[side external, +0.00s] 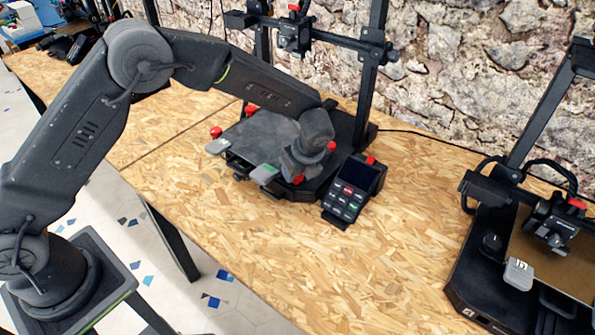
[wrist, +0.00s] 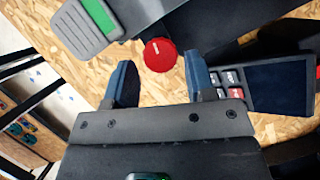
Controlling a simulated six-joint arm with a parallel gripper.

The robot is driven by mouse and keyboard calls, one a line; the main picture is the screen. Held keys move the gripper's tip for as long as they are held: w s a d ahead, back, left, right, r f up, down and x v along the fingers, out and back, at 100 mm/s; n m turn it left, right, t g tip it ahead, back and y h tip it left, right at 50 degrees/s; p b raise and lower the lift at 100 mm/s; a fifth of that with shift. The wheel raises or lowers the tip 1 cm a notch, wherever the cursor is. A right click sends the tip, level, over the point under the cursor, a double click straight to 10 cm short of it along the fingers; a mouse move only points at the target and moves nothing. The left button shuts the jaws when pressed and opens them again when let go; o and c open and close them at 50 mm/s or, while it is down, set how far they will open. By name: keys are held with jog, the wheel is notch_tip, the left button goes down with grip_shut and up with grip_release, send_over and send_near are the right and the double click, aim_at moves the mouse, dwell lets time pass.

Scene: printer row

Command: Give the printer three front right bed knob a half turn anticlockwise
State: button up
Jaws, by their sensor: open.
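A round red bed knob (wrist: 158,55) with a white mark shows in the wrist view, near a printer corner beside a grey tab. In the side view a red knob (side external: 298,179) shows at the front right of the middle printer's bed (side external: 250,136), just below my gripper. My gripper (wrist: 159,75) is open, with its two blue fingers apart. The knob appears between and just beyond the fingertips, with nothing gripped. In the side view my wrist hides part of the bed and the fingers cannot be made out. I cannot read which printer number this is.
A control panel with screen and buttons (side external: 352,186) stands close to the right of my gripper. The grey tab with a green stripe (wrist: 88,22) lies at the left. Another printer (side external: 540,255) stands at far right. The wooden bench (side external: 380,250) between them is clear.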

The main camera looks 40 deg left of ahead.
jog(key=shift+x, duration=0.75)
jog(key=shift+c, duration=0.3)
jog(key=c, duration=0.6)
jog(key=shift+n, duration=0.4)
jog(key=n+g, duration=0.1)
jog(key=n, duration=0.2)
jog(key=shift+w+g, duration=0.15)
jog(key=shift+g, duration=0.15)
jog(key=shift+w+n+g, duration=0.1)
jog(key=shift+n+g, duration=0.5)
jog(key=shift+n, duration=1.4)
